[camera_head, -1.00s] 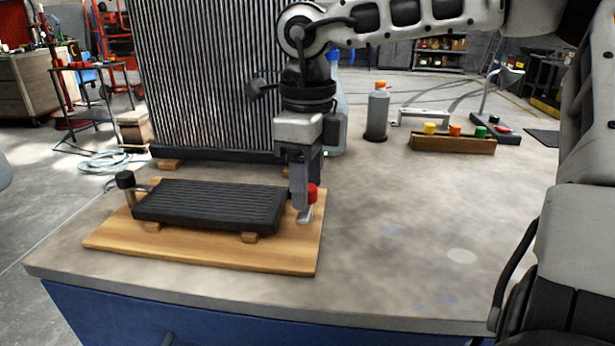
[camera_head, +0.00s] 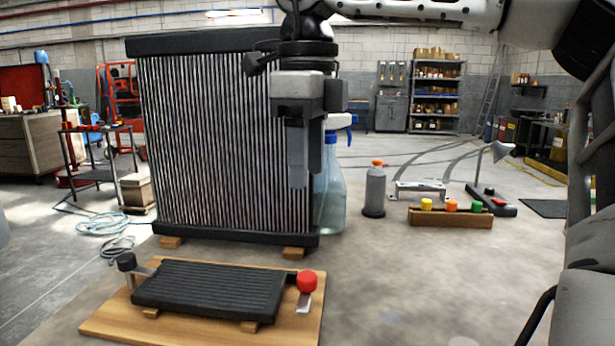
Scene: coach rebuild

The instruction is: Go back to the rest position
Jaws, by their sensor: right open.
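My right gripper (camera_head: 298,182) points down in front of the right part of the tall finned radiator (camera_head: 215,140), with nothing seen between its fingers. It is above the wooden board (camera_head: 110,325) and apart from it. On the board lies a small black ribbed cooler (camera_head: 208,290) on wooden blocks. A red cap (camera_head: 307,281) sits at the cooler's right end and a black cap (camera_head: 126,262) at its left end. My left gripper is not in view.
A spray bottle (camera_head: 330,190) stands right behind my right gripper. Further right are a grey bottle (camera_head: 375,190) with an orange cap, a wooden rack (camera_head: 450,217) with coloured caps and a metal bracket (camera_head: 420,188). The bench's right front is clear.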

